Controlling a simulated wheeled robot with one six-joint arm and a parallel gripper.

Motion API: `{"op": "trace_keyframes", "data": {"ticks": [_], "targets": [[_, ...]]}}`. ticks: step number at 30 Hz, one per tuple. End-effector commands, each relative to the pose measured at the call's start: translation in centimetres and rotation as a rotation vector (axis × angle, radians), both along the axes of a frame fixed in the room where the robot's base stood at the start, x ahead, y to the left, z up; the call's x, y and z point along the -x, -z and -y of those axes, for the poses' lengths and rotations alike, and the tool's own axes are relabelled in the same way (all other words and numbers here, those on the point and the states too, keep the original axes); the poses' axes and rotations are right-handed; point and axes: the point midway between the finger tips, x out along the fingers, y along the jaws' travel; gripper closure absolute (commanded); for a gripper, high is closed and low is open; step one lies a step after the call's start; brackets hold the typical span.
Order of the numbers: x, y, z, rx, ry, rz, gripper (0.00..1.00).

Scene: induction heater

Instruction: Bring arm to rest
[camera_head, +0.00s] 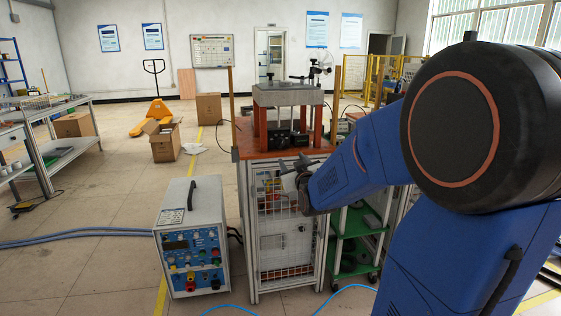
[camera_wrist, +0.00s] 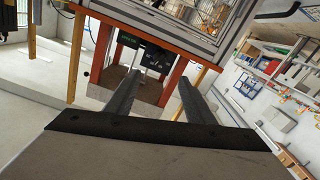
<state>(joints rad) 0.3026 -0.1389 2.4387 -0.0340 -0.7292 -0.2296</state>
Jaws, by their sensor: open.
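My gripper (camera_head: 290,164) is in front of the heater stand, at about the height of its wooden top, with my blue arm reaching in from the right. In the wrist view, its two long dark fingers (camera_wrist: 160,76) are spread apart with nothing between them. The heater stand (camera_head: 285,225) is a metal-framed cabinet with mesh doors and an orange-brown top. On it, a grey block (camera_head: 287,95) rests on red legs, with dark devices (camera_head: 285,138) beneath. Red legs (camera_wrist: 174,82) and dark devices (camera_wrist: 142,55) also show ahead of the fingers in the tilted wrist view.
A power unit (camera_head: 192,240) with a blue panel stands on the floor left of the stand. A green shelf cart (camera_head: 355,250) is right of it. Blue hoses (camera_head: 75,236) cross the floor. Cardboard boxes (camera_head: 163,143) and a yellow pallet jack (camera_head: 152,117) are farther back.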

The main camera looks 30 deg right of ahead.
Motion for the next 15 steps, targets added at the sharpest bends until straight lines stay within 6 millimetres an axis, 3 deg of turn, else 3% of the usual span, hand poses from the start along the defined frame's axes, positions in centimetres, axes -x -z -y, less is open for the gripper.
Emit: {"op": "trace_keyframes", "data": {"ticks": [8, 15], "targets": [[0.2, 0.1, -0.4, -0.007, -0.004, -0.014, 0.51], [3.6, 1.6, -4.2, -0.092, -0.042, -0.182, 0.51]]}}
